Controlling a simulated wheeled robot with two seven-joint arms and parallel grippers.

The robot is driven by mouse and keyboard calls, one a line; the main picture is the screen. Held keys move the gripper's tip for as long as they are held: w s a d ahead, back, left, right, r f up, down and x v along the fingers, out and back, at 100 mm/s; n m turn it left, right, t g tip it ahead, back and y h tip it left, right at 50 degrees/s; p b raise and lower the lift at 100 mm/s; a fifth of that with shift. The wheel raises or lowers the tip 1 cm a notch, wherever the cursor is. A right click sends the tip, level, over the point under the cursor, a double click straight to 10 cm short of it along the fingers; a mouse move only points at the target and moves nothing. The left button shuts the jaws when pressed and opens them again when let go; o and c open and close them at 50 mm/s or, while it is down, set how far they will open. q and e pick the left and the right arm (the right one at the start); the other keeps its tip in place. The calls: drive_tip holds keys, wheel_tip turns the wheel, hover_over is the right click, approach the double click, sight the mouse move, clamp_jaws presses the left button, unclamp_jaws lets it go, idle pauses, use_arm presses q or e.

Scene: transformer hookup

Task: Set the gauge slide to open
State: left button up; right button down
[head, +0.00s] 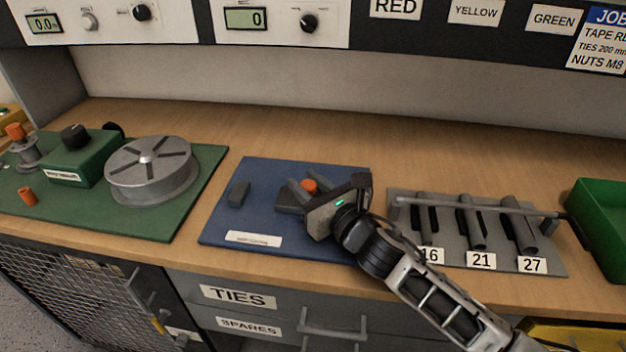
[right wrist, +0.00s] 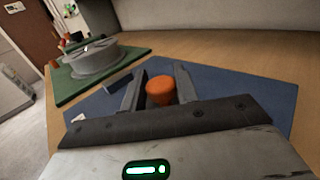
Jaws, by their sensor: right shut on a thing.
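The blue board (head: 225,222) lies on the bench, with a dark block (head: 238,193) at its left and a white label (head: 253,238) at its front; the label is too small to read. An orange knob (head: 309,186) stands on the board, apparently the gauge slide's knob. My right gripper (head: 301,190) reaches over the board and is shut on the knob. In the right wrist view the orange knob (right wrist: 160,91) sits between the two dark fingers (right wrist: 159,88). The slide's body and track are mostly hidden by the gripper. My left gripper is not in view.
Left of the board is a green board (head: 140,222) with a grey drum (head: 150,170) and a green box (head: 85,160). At right are a grey rack (head: 550,262) with numbered slots and a green bin (head: 598,215). The bench behind the blue board is clear.

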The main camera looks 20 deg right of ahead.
drive_tip(key=c, duration=1.1)
unclamp_jaws()
drive_tip(key=shift+s, duration=0.1)
drive_tip(key=b+v, duration=0.2)
drive_tip(key=v, duration=1.3)
drive_tip(key=shift+d+f, duration=0.1)
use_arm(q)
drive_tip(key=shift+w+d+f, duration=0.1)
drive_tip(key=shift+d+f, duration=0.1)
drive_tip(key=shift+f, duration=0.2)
use_arm(e)
drive_tip(key=shift+s+d, duration=0.15)
drive_tip(key=shift+s, duration=0.2)
